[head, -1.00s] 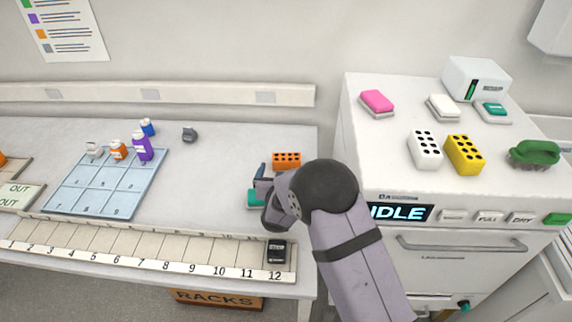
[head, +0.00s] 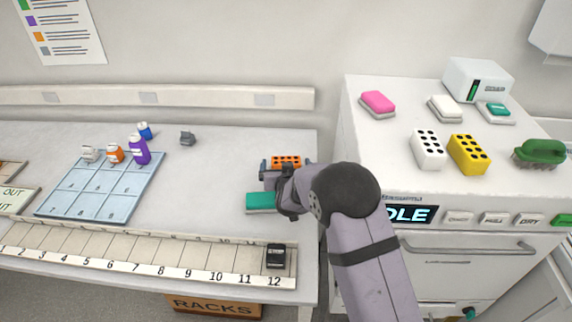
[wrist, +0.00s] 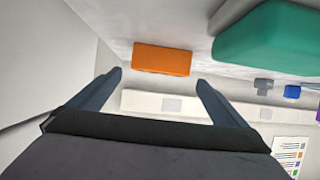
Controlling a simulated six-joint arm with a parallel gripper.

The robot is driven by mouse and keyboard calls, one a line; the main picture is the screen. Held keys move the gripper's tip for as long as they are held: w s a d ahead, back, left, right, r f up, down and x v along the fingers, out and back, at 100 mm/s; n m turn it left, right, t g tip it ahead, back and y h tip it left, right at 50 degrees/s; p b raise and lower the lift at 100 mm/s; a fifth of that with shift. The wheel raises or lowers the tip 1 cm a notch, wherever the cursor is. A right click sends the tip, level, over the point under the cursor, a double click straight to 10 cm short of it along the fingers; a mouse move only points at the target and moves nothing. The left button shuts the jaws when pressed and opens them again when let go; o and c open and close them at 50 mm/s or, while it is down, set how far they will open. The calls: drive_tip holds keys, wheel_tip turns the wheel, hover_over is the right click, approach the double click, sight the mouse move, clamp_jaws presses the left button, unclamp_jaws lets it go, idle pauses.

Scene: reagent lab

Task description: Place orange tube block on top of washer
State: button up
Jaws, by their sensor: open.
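The orange tube block (head: 286,161) lies on the bench near its right end, with dark holes in its top. It also shows in the wrist view (wrist: 162,59), ahead of and between the two fingers. My gripper (head: 284,172) is open and empty, just on the near side of the block; in the wrist view its fingertips (wrist: 160,80) stand apart with a gap to the block. The washer (head: 372,150) is the white machine to the right of the bench, its display partly hidden by my arm.
A teal block (head: 260,203) lies close beside my gripper. On the washer top are a white tube block (head: 428,149), a yellow one (head: 469,154), a pink sponge-like block (head: 378,103) and a green brush (head: 540,152). A black item (head: 276,256) sits by slot 12.

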sight(286, 160)
drive_tip(key=shift+w, duration=0.1)
drive_tip(key=shift+f+p+x, duration=0.1)
drive_tip(key=shift+p+x, duration=0.5)
drive_tip(key=shift+x, duration=0.65)
drive_tip(key=shift+f+p+x, duration=0.15)
drive_tip(key=shift+p+x, duration=0.45)
drive_tip(key=shift+x, duration=0.65)
drive_tip(key=shift+c, duration=0.4)
drive_tip(key=c, duration=1.2)
drive_tip(key=shift+c, duration=0.2)
drive_tip(key=shift+r, duration=0.15)
wheel_tip(286, 160, up, 9)
drive_tip(key=shift+f+b, duration=0.2)
drive_tip(key=shift+b, duration=0.65)
drive_tip(key=shift+r, duration=0.65)
